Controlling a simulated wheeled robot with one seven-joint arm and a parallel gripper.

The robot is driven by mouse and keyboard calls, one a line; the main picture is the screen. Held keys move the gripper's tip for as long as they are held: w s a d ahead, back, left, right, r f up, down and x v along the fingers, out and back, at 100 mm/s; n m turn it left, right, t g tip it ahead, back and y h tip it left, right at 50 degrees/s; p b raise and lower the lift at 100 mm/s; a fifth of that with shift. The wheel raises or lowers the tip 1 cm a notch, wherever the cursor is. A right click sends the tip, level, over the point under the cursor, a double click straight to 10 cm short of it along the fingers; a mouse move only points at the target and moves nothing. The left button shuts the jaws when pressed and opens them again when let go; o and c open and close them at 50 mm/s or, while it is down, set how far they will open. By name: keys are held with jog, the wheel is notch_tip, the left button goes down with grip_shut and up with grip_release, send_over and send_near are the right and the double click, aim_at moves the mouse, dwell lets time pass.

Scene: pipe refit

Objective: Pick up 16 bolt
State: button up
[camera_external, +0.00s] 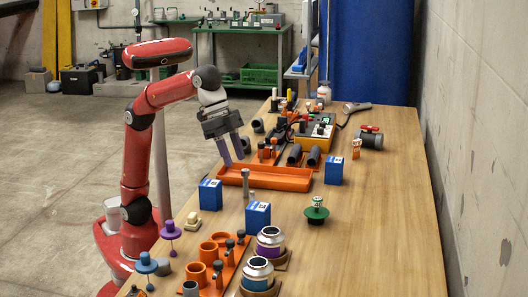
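My gripper (231,156) points down over the left end of a long orange tray (290,184). Its two fingers stand apart and I see nothing between them. No label marks the 16 bolt, so I cannot tell which piece it is. A thin grey upright piece with a wider head (246,178) stands at the front of the tray, just right of and below the fingertips; it looks like a bolt. Several small dark-headed pieces stand by the orange rack (211,275) at the front.
Blue boxes (210,194), (257,215) and (334,171) stand around the tray. A green disc-based piece (316,211) sits to the right. Metal-topped cylinders (270,241) stand in front. Pipes, a yellow device (316,131) and a grey tool crowd the back. The table's right front is clear.

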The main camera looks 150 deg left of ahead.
jog(key=shift+n, duration=0.3)
jog(key=x, duration=0.5)
jog(key=s+a+x, duration=0.1)
jog(key=x, duration=0.3)
jog(key=a+b+x, duration=0.1)
jog(key=x, duration=0.4)
jog(key=shift+s+a+f, duration=0.1)
jog(key=shift+a+f, duration=0.05)
jog(key=shift+f, duration=0.3)
jog(key=shift+c, duration=0.2)
grip_shut()
